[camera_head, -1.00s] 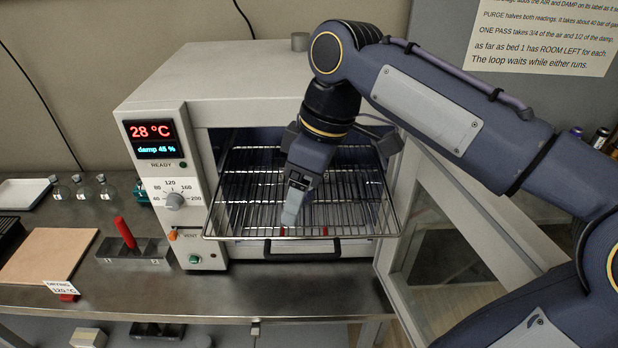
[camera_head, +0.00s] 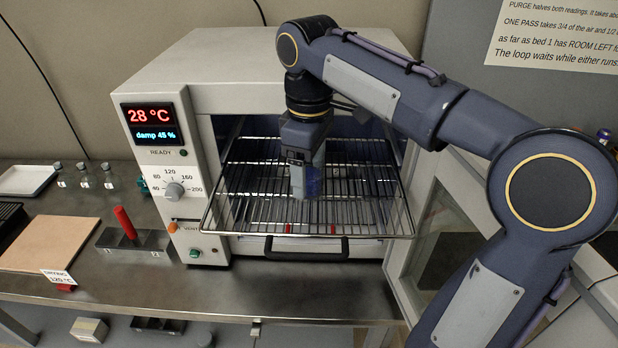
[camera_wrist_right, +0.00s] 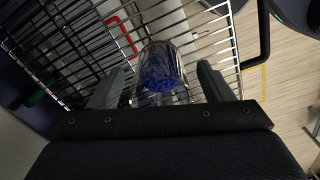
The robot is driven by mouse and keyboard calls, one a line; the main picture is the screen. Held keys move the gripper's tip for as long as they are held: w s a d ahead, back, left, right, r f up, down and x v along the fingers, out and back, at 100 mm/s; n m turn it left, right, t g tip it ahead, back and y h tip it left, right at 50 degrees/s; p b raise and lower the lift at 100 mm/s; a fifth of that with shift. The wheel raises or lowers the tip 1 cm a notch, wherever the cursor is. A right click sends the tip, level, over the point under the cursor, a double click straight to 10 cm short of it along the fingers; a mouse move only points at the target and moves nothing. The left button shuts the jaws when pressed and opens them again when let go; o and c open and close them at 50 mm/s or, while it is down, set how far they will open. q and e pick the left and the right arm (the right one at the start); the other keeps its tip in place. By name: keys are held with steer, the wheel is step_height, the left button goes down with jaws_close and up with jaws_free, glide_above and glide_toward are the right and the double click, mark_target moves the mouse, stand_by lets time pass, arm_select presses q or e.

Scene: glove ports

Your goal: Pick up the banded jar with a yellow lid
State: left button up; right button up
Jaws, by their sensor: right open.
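No jar with a yellow lid shows in either view. My right gripper (camera_head: 301,182) is open and points down over the wire rack (camera_head: 255,190) of the open oven. A clear glass vessel with blue contents (camera_wrist_right: 160,72) is between its two fingers in the wrist view (camera_wrist_right: 160,86), with gaps seeming to show at the sides. In the head view only a blue part (camera_head: 315,182) shows beside the fingers; the rest is hidden behind the gripper. Whether the vessel has bands or a lid I cannot tell. My left gripper is out of view.
The oven (camera_head: 270,80) reads 28 °C, and its door (camera_head: 455,225) stands open at right. At left are several small flasks (camera_head: 85,176), a tan board (camera_head: 48,243) and a red-handled block (camera_head: 135,242).

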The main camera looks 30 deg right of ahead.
steer(key=shift+f, duration=0.65)
steer(key=c, duration=1.1)
